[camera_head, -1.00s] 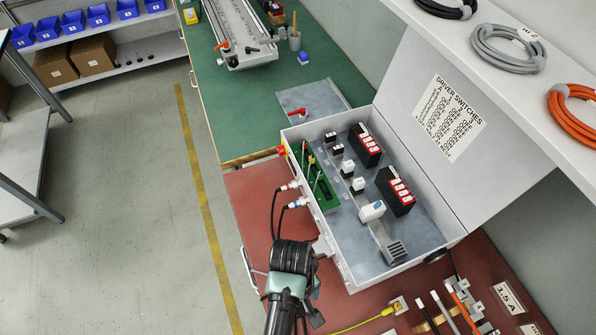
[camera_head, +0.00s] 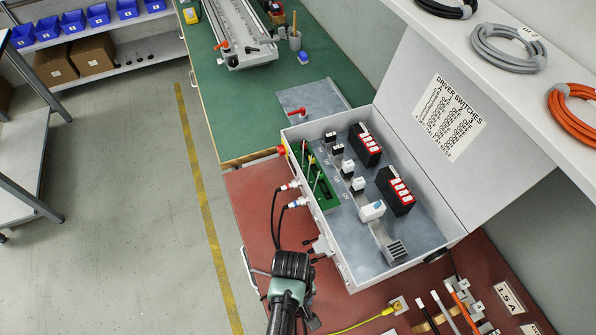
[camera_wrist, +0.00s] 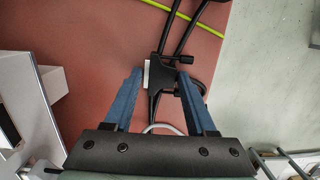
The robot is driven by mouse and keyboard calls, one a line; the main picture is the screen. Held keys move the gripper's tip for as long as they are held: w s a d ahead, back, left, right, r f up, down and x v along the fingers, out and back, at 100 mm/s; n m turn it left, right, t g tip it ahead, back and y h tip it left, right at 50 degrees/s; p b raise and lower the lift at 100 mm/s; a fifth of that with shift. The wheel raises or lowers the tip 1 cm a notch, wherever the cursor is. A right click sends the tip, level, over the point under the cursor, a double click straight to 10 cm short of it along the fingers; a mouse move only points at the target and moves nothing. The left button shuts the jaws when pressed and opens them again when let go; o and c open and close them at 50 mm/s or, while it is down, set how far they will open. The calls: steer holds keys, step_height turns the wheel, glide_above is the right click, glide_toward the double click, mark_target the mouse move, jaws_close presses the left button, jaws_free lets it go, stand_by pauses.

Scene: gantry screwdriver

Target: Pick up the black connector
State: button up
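In the wrist view a black piece (camera_wrist: 162,74), which looks like the black connector, lies over the red bench top. It has a narrow pointed lower end, two thick black strands running up, and a small pale piece on its left side. My gripper (camera_wrist: 160,80) is open, with one blue finger on each side of the black piece and gaps to it. I cannot tell whether the fingertips are level with it. In the head view my gripper (camera_head: 292,264) is in front of the grey box, and its fingers and the black piece are mostly hidden behind my arm.
The open grey box (camera_head: 343,268) stands right of my gripper, with two cabled plugs (camera_head: 297,202) in its near wall. A yellow cable (camera_head: 362,321) lies on the red bench top (camera_head: 255,205). Screwdrivers (camera_head: 447,312) lie at the lower right. The floor is left.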

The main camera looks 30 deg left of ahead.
jaws_close()
steer(key=shift+r, duration=0.1)
step_height(320, 180, up, 9)
steer(key=shift+f+b, duration=2.25)
steer(key=shift+f, duration=2.2)
